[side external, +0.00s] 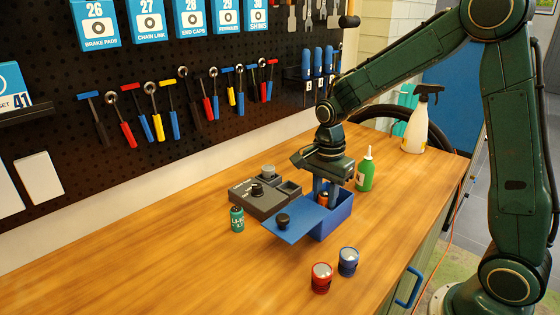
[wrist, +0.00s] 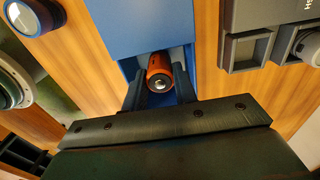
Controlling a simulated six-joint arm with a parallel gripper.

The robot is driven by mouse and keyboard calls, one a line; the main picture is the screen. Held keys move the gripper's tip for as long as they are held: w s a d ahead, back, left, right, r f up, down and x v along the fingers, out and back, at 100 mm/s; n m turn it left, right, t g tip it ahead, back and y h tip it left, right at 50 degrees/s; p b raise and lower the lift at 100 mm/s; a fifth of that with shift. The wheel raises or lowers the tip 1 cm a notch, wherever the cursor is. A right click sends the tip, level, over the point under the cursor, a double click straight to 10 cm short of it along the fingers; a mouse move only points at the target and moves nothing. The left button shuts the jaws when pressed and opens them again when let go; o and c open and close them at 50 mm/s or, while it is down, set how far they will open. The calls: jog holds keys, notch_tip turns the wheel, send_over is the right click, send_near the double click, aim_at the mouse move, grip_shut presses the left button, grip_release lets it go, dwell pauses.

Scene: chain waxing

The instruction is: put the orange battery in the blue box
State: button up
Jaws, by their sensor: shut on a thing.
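The orange battery (wrist: 159,74) sits between the two fingers of my gripper (wrist: 160,90) in the wrist view, with its metal end facing the camera. In the side view the gripper (side external: 328,190) points down at the blue box (side external: 338,219), and the orange battery (side external: 323,199) shows between the fingers at the box opening. My gripper is shut on the battery. The battery's lower end is hidden, so I cannot tell whether it touches the box floor. The box's blue lid (side external: 294,224) is slid off to the left, with a black knob on top.
A green battery (side external: 237,219) stands left of a grey device (side external: 262,197). A red canister (side external: 321,278) and a blue canister (side external: 347,262) stand in front. A green bottle (side external: 365,171) and a spray bottle (side external: 420,120) stand behind. The table's left front is clear.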

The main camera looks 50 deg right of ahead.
aim_at(325, 194)
jog(key=shift+f, duration=0.65)
jog(key=shift+f, duration=0.15)
jog(key=o, duration=0.7)
jog(key=shift+o, duration=0.2)
jog(key=shift+r, duration=0.2)
notch_tip(325, 194, up, 12)
dwell(0.3)
